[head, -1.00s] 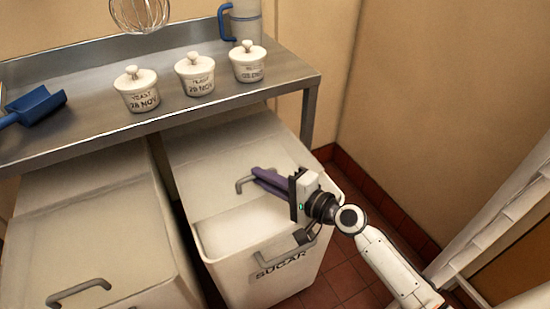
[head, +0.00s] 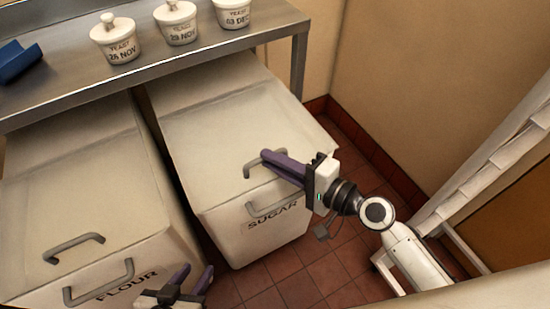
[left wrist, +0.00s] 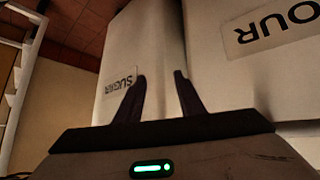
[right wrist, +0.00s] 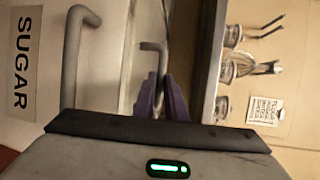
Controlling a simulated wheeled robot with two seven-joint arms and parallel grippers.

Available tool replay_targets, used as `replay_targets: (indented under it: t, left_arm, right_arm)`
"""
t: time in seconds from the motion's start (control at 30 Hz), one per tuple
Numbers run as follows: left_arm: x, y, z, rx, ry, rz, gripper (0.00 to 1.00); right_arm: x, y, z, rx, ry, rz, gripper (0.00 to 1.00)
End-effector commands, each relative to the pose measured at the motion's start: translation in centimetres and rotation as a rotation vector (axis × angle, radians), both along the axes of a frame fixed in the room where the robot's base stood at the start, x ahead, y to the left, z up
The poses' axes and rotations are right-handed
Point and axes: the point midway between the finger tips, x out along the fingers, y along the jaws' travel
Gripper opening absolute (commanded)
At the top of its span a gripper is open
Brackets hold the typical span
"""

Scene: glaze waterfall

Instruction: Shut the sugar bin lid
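The sugar bin (head: 265,232) is a cream box under the steel table, with a SUGAR label that also shows in the right wrist view (right wrist: 22,62). Its lid (head: 220,130) lies over the top, and no opening shows at the front. The lid handle (head: 250,165) is a grey bar near the lid's front edge. My right gripper (head: 268,157) is at this handle's right end, its purple fingers close together around the bar, as the right wrist view (right wrist: 162,80) shows. My left gripper (head: 196,274) is open and empty, low in front of the bins.
The flour bin (head: 150,282) stands just left of the sugar bin, its lid down. The steel table (head: 60,95) above holds several white yeast pots (head: 115,42) and a blue scoop (head: 18,60).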

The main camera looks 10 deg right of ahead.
Motion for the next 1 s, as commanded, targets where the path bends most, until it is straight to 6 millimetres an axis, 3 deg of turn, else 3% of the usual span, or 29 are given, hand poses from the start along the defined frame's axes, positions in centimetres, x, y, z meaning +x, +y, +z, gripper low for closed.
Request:
replay_targets:
  t: [0.03, 0.1, 0.47, 1.0]
  left_arm:
    - [-0.1, 0.0, 0.0, 0.0, 0.001, 0.0, 0.35]
    - [-0.1, 0.0, 0.0, 0.0, 0.002, 0.001, 0.35]
    - [0.0, 0.0, -0.1, 0.0, 0.001, 0.0, 0.35]
    - [0.4, 0.0, -1.3, -0.007, -0.008, 0.001, 0.35]
  right_arm:
    - [-0.1, 0.0, -0.1, -0.001, 0.003, 0.002, 0.18]
    - [-0.1, 0.0, -0.1, -0.001, 0.003, 0.002, 0.29]
    - [-0.4, -0.3, -0.1, -0.001, 0.003, 0.001, 0.29]
    - [-6.9, -6.4, 1.3, -0.004, 0.003, 0.003, 0.29]
